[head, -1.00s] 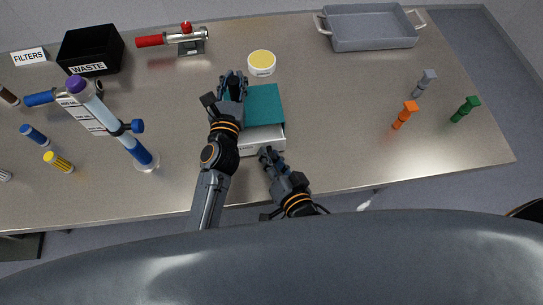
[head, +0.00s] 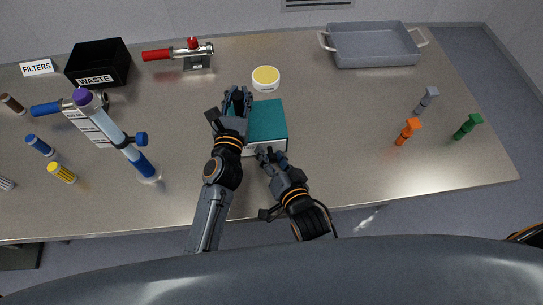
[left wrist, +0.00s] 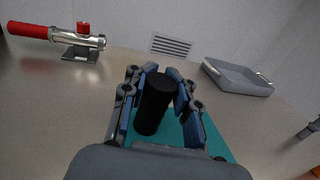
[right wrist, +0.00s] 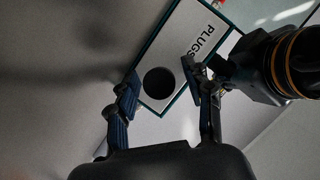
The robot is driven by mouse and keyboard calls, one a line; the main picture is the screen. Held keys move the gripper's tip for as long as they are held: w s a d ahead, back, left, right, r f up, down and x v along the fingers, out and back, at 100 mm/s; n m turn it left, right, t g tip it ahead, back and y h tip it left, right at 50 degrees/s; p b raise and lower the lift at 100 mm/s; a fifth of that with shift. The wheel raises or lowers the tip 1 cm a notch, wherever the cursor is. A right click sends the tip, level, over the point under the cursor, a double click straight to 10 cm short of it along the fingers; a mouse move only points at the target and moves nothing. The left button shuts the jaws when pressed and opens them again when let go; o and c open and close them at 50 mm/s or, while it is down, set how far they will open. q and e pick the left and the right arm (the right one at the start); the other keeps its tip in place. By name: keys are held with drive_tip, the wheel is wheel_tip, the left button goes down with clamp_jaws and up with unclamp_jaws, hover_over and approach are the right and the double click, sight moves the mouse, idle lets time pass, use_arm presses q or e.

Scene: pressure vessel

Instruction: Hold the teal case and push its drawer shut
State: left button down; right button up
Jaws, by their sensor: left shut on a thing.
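The teal case (head: 266,121) sits on the table in the head view, with its white front facing me. My left gripper (head: 238,98) is at its left side; in the left wrist view its fingers are closed around a black post (left wrist: 153,104) standing above the teal surface (left wrist: 215,147). The drawer's white front (right wrist: 183,45), marked PLUGS with a dark round hole, shows in the right wrist view inside a thin teal rim and looks about flush. My right gripper (head: 270,157) is at this front, fingers apart and empty; contact is unclear.
A yellow-topped round tub (head: 266,79) stands behind the case. A grey tray (head: 373,46) is at the back right. Orange (head: 407,132), grey and green pieces stand on the right. A tall blue tube on a stand (head: 122,139) is left of my left arm.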

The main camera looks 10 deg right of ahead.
use_arm(q)
drive_tip(key=shift+f, duration=0.15)
use_arm(e)
drive_tip(key=shift+s, duration=0.1)
use_arm(q)
drive_tip(key=shift+a, duration=0.1)
use_arm(e)
drive_tip(key=v, duration=1.2)
use_arm(q)
drive_tip(key=c, duration=0.9)
unclamp_jaws()
drive_tip(key=shift+c, duration=0.2)
drive_tip(key=v, duration=0.7)
drive_tip(key=shift+s, duration=0.25)
